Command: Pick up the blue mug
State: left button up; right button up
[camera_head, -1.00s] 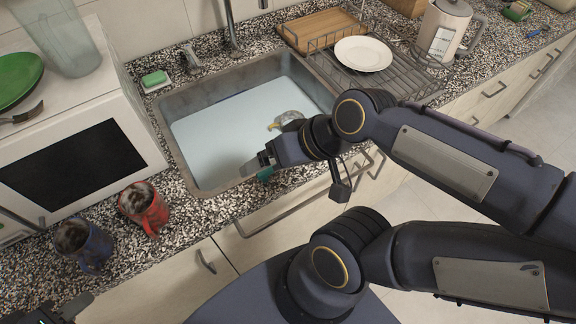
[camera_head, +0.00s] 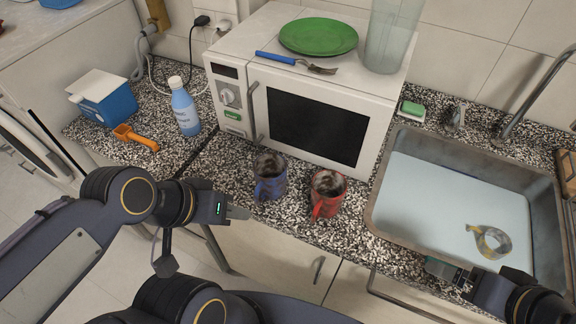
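The blue mug (camera_head: 270,186) stands upright on the speckled counter in front of the microwave, with something dark and mottled in its mouth. A red mug (camera_head: 326,196) stands close to its right, with its handle toward the counter's front edge. My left gripper (camera_head: 240,212) is just left of the blue mug and in front of it, apart from it, with its fingertips pointing toward it. I cannot tell whether its fingers are open. My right gripper (camera_head: 432,266) is at the sink's front edge, far from the blue mug. Its finger gap is not clear.
The microwave (camera_head: 384,104) bears a green plate (camera_head: 318,37), a blue-handled fork and a clear vase. Left of it are a blue bottle (camera_head: 185,108), a blue box (camera_head: 108,104) and an orange scoop. The sink (camera_head: 455,190), holding a yellowish-grey item, is at right.

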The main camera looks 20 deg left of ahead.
aim_at(270, 169)
jog(key=i+j, duration=0.1)
jog(key=j, duration=2.4)
jog(key=i, duration=0.05)
